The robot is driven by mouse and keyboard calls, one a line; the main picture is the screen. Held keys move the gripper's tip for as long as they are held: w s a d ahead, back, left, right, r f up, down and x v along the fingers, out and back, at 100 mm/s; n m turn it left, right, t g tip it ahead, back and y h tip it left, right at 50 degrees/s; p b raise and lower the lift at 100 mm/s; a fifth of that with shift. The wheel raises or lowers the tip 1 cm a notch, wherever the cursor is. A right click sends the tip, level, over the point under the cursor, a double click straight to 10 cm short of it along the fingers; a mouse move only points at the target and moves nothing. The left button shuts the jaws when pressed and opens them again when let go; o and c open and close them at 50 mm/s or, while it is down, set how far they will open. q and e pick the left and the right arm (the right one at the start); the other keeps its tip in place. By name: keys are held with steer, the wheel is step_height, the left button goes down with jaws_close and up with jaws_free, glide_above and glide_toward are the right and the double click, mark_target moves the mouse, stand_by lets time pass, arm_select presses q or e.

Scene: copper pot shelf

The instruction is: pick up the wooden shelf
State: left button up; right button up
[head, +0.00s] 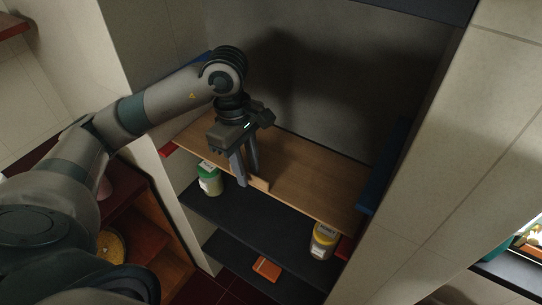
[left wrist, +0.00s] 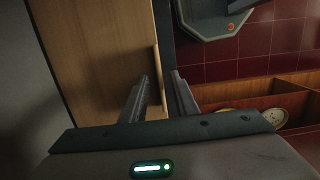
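The wooden shelf (head: 310,182) is a light brown board lying level in the upper part of a dark niche. It has a small raised wooden lip (head: 259,184) at its front edge, which also shows in the left wrist view (left wrist: 156,75). My left gripper (head: 249,178) points down at this front edge. In the left wrist view my left gripper (left wrist: 159,77) is open, one finger over the board and the other beyond its front edge. The lip lies between the fingers with visible gaps. My right gripper is not in view.
A dark shelf (head: 245,217) below holds a green-lidded jar (head: 209,179) and a yellow jar (head: 323,241). An orange object (head: 267,269) lies lower down. Tiled walls (head: 440,170) flank the niche closely. A blue panel (head: 385,168) stands at the board's right end.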

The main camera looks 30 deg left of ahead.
arm_select(q)
steer(key=shift+c, duration=0.3)
jaws_close()
steer(key=shift+r, duration=0.1)
stand_by(1.0)
